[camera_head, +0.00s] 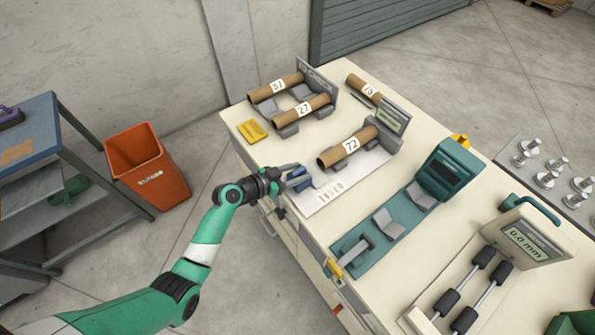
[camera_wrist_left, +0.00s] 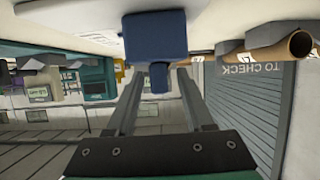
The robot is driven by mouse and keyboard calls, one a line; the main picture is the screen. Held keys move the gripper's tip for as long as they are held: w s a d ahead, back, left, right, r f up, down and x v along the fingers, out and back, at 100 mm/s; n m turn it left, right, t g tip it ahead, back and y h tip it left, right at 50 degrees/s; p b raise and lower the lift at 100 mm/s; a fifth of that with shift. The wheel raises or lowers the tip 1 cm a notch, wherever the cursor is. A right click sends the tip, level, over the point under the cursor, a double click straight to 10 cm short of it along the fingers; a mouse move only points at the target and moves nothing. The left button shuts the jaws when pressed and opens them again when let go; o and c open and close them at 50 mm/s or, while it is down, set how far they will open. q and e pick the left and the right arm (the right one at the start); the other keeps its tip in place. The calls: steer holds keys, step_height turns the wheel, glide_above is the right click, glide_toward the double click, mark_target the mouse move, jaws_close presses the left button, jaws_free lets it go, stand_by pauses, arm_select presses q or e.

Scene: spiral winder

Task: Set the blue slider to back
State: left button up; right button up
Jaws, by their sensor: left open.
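The blue slider (camera_head: 302,184) sits at the front left corner of a white panel (camera_head: 352,181) on the bench, beside small printed marks. My left gripper (camera_head: 291,172) reaches it from the front left. In the left wrist view the slider is a dark blue block (camera_wrist_left: 155,37) with a narrower knob (camera_wrist_left: 158,78) hanging toward me. The left gripper's two fingers (camera_wrist_left: 160,72) are apart, with the knob between their tips. Contact cannot be made out. My right gripper is not in view.
A cardboard tube marked 72 (camera_head: 346,149) lies in a cradle behind the panel. A yellow block (camera_head: 252,131) lies to the left on the bench. A teal fixture (camera_head: 388,228) stands to the right. An orange bin (camera_head: 148,167) stands on the floor at left.

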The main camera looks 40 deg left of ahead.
arm_select(q)
steer(key=p+v, duration=0.7)
steer(key=v, duration=0.4)
steer(key=shift+s, duration=0.3)
steer(key=shift+a, duration=0.1)
